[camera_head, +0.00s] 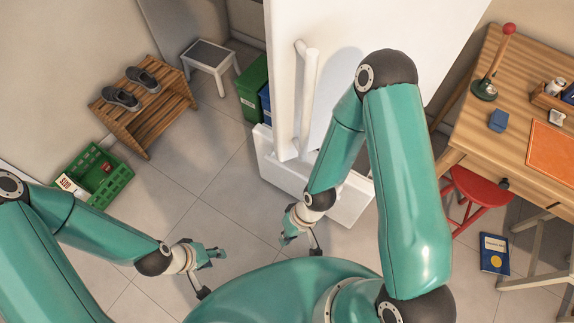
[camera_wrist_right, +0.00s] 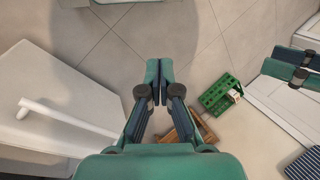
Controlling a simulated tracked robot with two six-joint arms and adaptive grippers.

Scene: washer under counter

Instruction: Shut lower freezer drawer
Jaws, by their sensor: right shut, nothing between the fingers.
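The lower freezer drawer (camera_head: 345,208) is a white box low on the white fridge-freezer in the head view. It stands out from the body, its front panel facing the floor space near me. My right gripper (camera_head: 288,240) is shut and empty, just in front of the drawer front; contact cannot be told. Its closed fingertips (camera_wrist_right: 159,70) show in the right wrist view over bare floor. My left gripper (camera_head: 220,253) is further left above the floor, away from the drawer, apparently empty; whether its fingers are closed is unclear. My right arm hides part of the fridge and drawer.
The upper door has a long white handle (camera_head: 308,95). Green bin (camera_head: 252,90) stands beside the fridge. Shoe rack (camera_head: 150,115) and green crate (camera_head: 105,175) are left. A red stool (camera_head: 480,187) and desk (camera_head: 470,120) are right. Floor left of the drawer is clear.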

